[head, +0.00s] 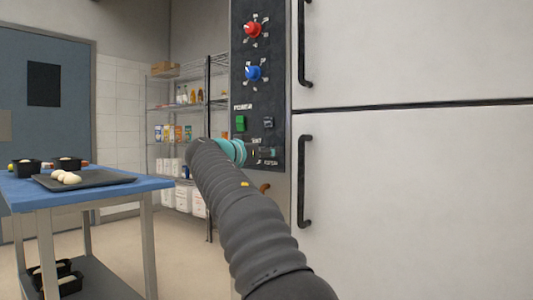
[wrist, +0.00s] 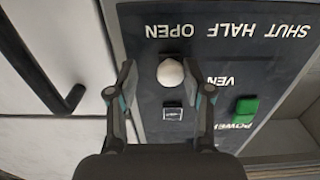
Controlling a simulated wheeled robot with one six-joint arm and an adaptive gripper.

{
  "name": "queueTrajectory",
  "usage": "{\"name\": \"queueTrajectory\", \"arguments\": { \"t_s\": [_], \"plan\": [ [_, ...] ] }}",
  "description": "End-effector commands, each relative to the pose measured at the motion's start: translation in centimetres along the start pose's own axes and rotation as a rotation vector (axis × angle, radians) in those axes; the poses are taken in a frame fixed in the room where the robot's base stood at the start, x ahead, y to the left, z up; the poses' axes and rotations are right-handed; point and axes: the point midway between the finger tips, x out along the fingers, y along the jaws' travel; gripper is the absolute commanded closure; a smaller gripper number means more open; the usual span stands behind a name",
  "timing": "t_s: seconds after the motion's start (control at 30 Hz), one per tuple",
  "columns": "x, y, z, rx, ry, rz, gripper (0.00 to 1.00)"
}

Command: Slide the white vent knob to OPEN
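The white vent knob (wrist: 170,72) is a round knob on the dark control panel (wrist: 270,60). In the wrist view the lettering is upside down, and the knob sits by the word OPEN at the left of the row, with HALF and SHUT to its right. My gripper (wrist: 165,82) is open, one finger on each side of the knob, with visible gaps between them. In the head view my gripper (head: 238,151) is at the lower part of the panel, and I cannot make out the knob there.
A green switch (wrist: 246,106) and a small dark switch (wrist: 172,113) are close to the fingers. Red (head: 252,29) and blue (head: 253,73) dials are higher up. A door handle (head: 305,181) stands right of the panel. A blue table (head: 110,192) is at left.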

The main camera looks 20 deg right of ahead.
Motion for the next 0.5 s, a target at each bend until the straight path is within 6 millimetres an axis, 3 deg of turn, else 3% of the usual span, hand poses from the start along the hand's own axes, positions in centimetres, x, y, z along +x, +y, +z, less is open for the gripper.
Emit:
{"name": "queueTrajectory", "arguments": {
  "t_s": [0.27,0.5],
  "plan": [
    [-0.7,-0.5,0.1,-0.001,0.000,-0.010,0.49],
    [-3.9,-0.3,0.0,-0.001,0.000,-0.010,0.49]
  ]
}}
